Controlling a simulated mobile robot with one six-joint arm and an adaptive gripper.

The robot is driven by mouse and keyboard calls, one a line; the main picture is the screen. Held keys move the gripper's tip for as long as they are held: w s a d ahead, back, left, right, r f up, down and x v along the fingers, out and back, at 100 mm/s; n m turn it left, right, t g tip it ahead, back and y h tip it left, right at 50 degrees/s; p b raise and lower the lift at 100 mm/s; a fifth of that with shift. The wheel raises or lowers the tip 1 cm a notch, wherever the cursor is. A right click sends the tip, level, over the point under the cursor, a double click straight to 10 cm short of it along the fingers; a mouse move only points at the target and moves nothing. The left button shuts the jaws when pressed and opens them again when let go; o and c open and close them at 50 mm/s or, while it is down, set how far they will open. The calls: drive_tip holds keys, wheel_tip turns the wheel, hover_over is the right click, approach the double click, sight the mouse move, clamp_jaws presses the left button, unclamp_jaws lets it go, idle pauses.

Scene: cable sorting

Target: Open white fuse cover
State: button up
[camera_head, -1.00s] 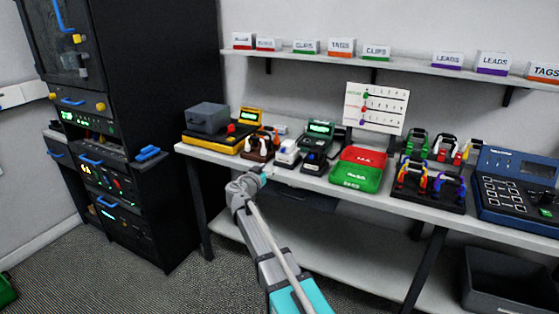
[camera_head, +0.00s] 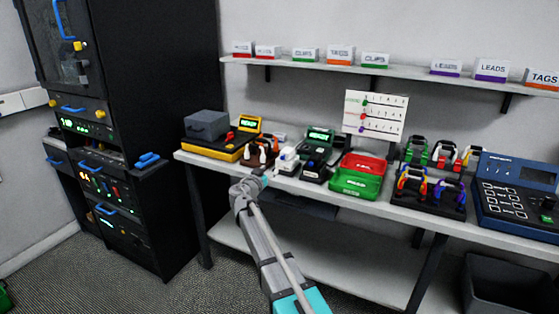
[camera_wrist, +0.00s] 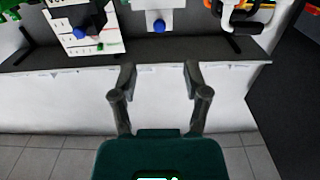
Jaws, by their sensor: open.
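A small white unit (camera_head: 287,160), apparently the white fuse cover, stands near the bench's front edge, between a brown unit and a black unit. In the wrist view a white block (camera_wrist: 151,14) with a blue knob (camera_wrist: 159,27) shows at the top centre, probably the same unit. My gripper (camera_wrist: 158,76) is open and empty, its two fingers apart and pointing toward the white block without touching it. In the head view my gripper (camera_head: 262,178) is small, just in front of the bench edge and below-left of the white unit. Whether its cover is open is too small to tell.
The brown unit (camera_head: 259,151) is close on the left, the black unit (camera_head: 314,168) close on the right. Green tray (camera_head: 357,183) and red tray (camera_head: 363,163) sit further right. A yellow base (camera_head: 212,151) with a grey box is at far left. Free floor lies before the bench.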

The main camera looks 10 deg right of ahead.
sight(281, 158)
drive_tip(key=x, duration=1)
drive_tip(key=shift+w+d, duration=0.15)
drive_tip(key=shift+w, duration=0.05)
drive_tip(key=c, duration=0.8)
drive_tip(key=shift+a, duration=0.25)
clamp_jaws()
